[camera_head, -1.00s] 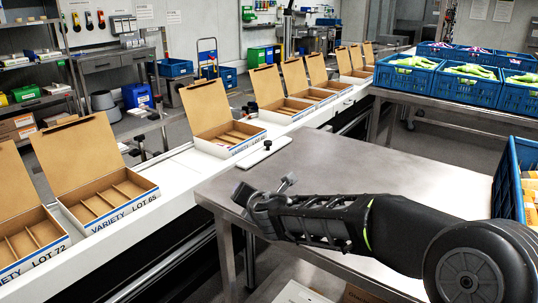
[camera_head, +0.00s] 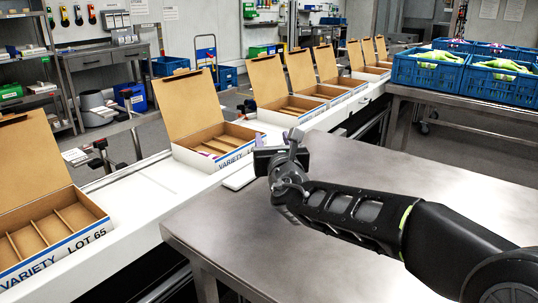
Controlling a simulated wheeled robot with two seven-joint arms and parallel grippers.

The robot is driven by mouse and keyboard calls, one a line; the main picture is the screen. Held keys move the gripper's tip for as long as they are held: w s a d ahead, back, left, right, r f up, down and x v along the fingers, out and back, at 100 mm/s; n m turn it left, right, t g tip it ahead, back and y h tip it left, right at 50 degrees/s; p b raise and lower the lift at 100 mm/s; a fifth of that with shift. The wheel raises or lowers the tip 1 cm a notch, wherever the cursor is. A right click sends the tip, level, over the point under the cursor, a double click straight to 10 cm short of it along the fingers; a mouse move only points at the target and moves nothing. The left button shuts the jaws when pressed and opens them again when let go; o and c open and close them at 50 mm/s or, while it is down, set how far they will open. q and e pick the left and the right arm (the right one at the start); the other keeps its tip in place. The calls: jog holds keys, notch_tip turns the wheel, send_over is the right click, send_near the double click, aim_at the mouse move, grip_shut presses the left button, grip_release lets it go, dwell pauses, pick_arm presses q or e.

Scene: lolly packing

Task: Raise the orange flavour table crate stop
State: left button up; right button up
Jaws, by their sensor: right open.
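A flat white bar (camera_head: 240,176) lies at the far left edge of the steel table (camera_head: 365,195), partly hidden behind my right gripper. I cannot tell whether this bar is the crate stop. My right gripper (camera_head: 281,150) is open, with nothing seen between its fingers. It is in front of the bar's right end, above the table's left part; I cannot tell whether it touches the bar. The crate with orange packs is out of view. My left gripper is not in view.
Open cardboard boxes, one marked LOT 65 (camera_head: 50,235), stand along the white conveyor (camera_head: 140,195) left of the table. Blue crates (camera_head: 428,75) with green and purple packs stand on another table at the back right. The steel table's right part is clear beyond my arm.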

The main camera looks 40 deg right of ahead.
notch_tip(320, 180, down, 9)
jog(key=b, duration=0.3)
jog(key=shift+w+r, duration=0.1)
jog(key=shift+r, duration=0.1)
jog(key=x, duration=0.7)
jog(key=shift+r, duration=0.4)
jog(key=shift+c, duration=0.4)
grip_shut()
